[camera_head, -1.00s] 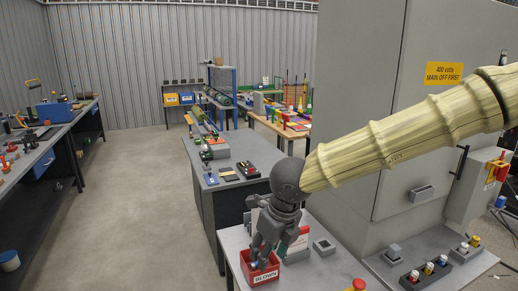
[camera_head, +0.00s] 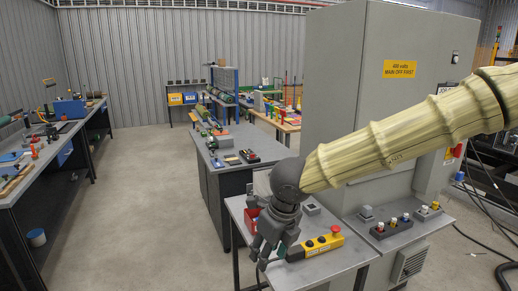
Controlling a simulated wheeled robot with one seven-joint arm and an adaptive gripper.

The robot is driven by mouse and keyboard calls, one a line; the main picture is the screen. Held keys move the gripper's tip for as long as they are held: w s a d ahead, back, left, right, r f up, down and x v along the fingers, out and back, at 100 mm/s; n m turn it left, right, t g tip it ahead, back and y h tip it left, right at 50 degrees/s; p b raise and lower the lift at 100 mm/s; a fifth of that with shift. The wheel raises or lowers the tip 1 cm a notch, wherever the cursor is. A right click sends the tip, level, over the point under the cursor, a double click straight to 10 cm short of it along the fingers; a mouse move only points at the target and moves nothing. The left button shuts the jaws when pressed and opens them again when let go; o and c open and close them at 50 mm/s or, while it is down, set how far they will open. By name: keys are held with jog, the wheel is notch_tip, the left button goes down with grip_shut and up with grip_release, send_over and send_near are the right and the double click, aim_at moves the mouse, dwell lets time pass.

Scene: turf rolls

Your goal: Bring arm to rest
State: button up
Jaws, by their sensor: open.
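My arm, in a pale ribbed sleeve, reaches in from the right edge. My gripper (camera_head: 264,262) hangs from it with its fingers pointing down, open, and no object shows between them. In the picture it is in front of the near grey bench (camera_head: 345,256), left of a yellow control box with a red button (camera_head: 322,243). Its fingers overlap the left end of that box; I cannot tell whether they touch. A red bin (camera_head: 250,222) is partly hidden behind the gripper.
A tall grey cabinet (camera_head: 345,110) with a yellow warning sign (camera_head: 399,68) stands behind the arm. A dark fuse holder (camera_head: 391,230) lies on the bench. Cables (camera_head: 478,243) run on the floor at right. Open floor (camera_head: 150,200) lies between the benches at left.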

jog(key=s+d+f+n+h, duration=0.15)
jog(key=d+f+n, duration=0.25)
jog(key=f, duration=0.7)
jog(key=s+d+f+n+h, duration=0.1)
jog(key=s+d+f+n, duration=0.3)
jog(key=f, duration=0.7)
jog(key=s+d+f+n+h, duration=0.15)
jog(key=d+f+n, duration=0.35)
jog(key=f, duration=0.6)
jog(key=s+d+f+n, duration=0.2)
jog(key=s+f+n, duration=0.3)
jog(key=s, duration=0.3)
jog(key=s+d+f+n+g+y+b, duration=0.1)
jog(key=s+d+f+n, duration=0.2)
jog(key=s, duration=0.4)
jog(key=s+d+f+n+g+y, duration=0.1)
jog(key=s+d+f+n, duration=0.1)
jog(key=s+f+n, duration=0.4)
jog(key=s, duration=0.2)
jog(key=shift+s+d+f+n, duration=0.15)
jog(key=shift+s+f+n, duration=0.15)
